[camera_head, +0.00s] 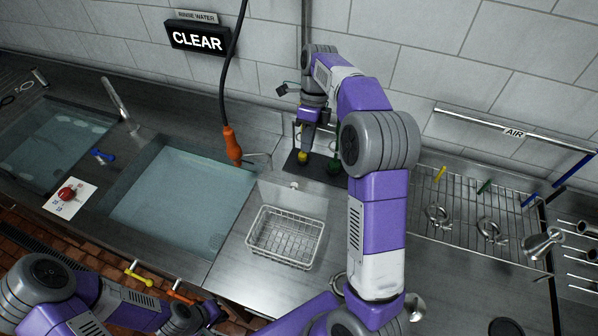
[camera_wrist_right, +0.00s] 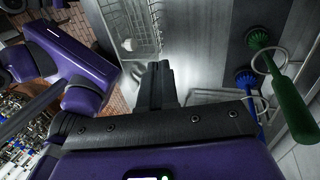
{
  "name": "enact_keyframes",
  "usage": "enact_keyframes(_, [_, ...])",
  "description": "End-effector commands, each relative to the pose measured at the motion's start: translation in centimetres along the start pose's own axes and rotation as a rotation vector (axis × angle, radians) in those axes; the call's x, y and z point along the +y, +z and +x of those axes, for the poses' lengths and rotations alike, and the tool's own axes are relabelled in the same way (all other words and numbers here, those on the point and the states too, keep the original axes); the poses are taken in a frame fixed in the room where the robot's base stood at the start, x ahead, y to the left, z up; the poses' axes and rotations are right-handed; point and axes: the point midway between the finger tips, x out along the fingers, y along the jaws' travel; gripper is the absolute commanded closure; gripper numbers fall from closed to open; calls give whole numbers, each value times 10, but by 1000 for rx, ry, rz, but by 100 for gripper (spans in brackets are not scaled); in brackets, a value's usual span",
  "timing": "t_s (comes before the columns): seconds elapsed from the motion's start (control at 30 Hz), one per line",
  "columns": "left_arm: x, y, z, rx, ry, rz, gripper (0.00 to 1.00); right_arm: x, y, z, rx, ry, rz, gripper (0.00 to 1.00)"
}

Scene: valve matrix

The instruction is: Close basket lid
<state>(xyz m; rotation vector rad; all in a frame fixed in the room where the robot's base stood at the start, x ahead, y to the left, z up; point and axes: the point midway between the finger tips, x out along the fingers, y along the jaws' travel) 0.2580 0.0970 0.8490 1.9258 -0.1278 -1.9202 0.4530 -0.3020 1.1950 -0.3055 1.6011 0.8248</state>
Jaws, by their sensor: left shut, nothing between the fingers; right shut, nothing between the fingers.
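The wire basket (camera_head: 285,238) sits on the steel counter right of the large sink. Its pale lid (camera_head: 293,201) stands raised at the basket's back edge, with a small white knob (camera_head: 294,186) at its top. In the right wrist view the basket (camera_wrist_right: 112,12) is at the top, with the white knob (camera_wrist_right: 128,45) below it. My right gripper (camera_head: 307,138) is shut and empty, behind the lid and apart from it; its closed fingers show in the wrist view (camera_wrist_right: 157,84). My left arm is low at the left; I cannot make out its fingertips.
A rack with yellow and green brushes (camera_head: 334,163) stands beside my right gripper; a green brush (camera_wrist_right: 290,100) and blue brush (camera_wrist_right: 246,82) show in the wrist view. An orange-handled hose (camera_head: 232,145) hangs left of the lid. The counter in front of the basket is clear.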

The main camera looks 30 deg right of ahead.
Motion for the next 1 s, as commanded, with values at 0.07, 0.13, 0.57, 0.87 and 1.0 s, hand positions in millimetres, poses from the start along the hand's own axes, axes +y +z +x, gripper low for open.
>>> enact_keyframes(0.07, [-2,0,5,0,0,0,100,0,0,20,3,5,-1,100])
enact_keyframes(0.13, [-3,-1,7,1,0,0,100,1,0,35,3,5,-2,100])
enact_keyframes(0.57, [-4,-1,11,1,0,0,100,32,0,73,0,0,-3,100])
enact_keyframes(0.87, [-4,-1,12,1,0,0,100,37,0,75,0,0,-2,100])
enact_keyframes(1.0, [-4,-1,12,1,0,0,100,37,0,75,0,0,-2,100])
